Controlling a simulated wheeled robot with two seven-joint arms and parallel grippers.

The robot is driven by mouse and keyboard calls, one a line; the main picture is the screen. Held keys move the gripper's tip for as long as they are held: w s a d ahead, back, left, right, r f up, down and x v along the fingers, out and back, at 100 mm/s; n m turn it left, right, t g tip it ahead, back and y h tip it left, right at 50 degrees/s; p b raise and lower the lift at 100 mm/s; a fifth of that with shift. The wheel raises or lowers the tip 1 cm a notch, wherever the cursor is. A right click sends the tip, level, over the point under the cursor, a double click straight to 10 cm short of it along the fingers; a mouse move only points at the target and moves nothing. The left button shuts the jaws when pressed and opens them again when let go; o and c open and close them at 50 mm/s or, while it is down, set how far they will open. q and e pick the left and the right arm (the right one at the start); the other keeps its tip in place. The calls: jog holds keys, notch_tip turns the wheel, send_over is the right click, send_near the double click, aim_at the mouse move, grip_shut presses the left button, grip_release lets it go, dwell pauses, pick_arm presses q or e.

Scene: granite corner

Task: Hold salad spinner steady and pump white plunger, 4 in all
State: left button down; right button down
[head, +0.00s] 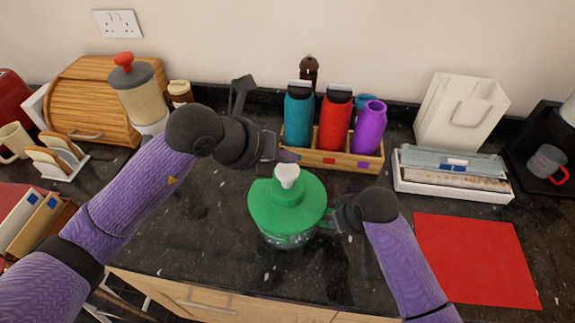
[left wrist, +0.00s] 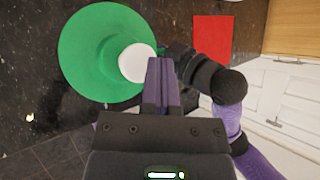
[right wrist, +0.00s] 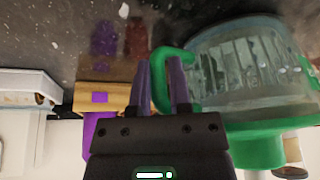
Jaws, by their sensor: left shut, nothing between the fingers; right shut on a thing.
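The salad spinner (head: 268,210) stands on the dark counter, with a green lid and a clear bowl. Its white plunger (head: 286,175) stands up at the lid's centre; it also shows in the left wrist view (left wrist: 135,63). My left gripper (head: 288,156) is shut and empty, its fingertips just behind and above the plunger in the head view. In the left wrist view the closed fingers (left wrist: 163,64) overlap the plunger's edge; I cannot tell whether they touch it. My right gripper (right wrist: 161,72) is shut on the spinner's green handle (right wrist: 166,55) at the bowl's right side.
A wooden rack (head: 335,160) with teal, red and purple bottles stands close behind the spinner. A red mat (head: 475,262) lies to the right, below a white tray (head: 455,183). The counter's front edge is close to the spinner. Bare counter lies to its left.

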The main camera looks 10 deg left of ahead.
aim_at(283, 172)
pick_arm(q)
jog(key=shift+f, duration=0.45)
jog(key=shift+f, duration=1.55)
dwell(1.2)
jog(key=shift+r, duration=2)
jog(key=shift+r, duration=2.5)
